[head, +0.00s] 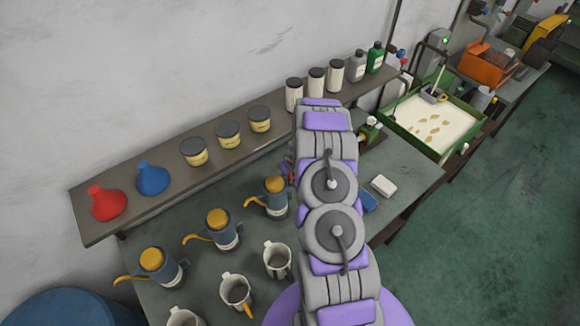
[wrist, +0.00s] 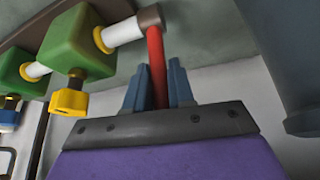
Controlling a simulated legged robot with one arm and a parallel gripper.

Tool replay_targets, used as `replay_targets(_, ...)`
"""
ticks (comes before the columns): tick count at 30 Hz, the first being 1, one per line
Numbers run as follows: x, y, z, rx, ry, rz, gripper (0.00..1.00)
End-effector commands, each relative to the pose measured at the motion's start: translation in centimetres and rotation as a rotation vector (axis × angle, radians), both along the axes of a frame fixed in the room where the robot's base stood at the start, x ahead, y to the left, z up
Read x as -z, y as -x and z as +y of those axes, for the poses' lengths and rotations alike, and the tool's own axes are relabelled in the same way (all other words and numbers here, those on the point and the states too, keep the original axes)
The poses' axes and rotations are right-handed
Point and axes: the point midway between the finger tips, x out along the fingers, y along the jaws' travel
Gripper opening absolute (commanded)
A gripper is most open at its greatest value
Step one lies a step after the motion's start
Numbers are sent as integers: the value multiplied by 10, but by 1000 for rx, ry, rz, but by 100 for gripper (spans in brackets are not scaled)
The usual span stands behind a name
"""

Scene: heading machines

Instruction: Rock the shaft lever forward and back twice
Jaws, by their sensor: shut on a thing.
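In the wrist view the shaft lever (wrist: 156,60) is a red bar. It hangs from a brownish end collar (wrist: 150,17) on a white shaft (wrist: 123,32). The shaft enters a green block (wrist: 78,42) at the left. My gripper (wrist: 157,84) has its two blue fingers on either side of the red lever, shut on it. In the head view my arm hides the gripper and the lever.
A workbench (head: 415,170) runs along the wall, with blue-grey oil cans (head: 218,230) and pale mugs (head: 277,260) left of my arm. A shelf (head: 150,205) above holds funnels, tins and bottles. A green-edged tray (head: 440,150) stands at the right. Green floor (head: 480,240) is clear.

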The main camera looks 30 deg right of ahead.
Motion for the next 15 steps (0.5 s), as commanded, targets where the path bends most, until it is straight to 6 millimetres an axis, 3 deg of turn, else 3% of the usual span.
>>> replay_targets(8,-1,-2,-1,1,0,-5,0)
replay_targets(9,-1,-2,-1,0,1,-5,25)
replay_targets(15,-1,-1,-1,0,0,-4,44)
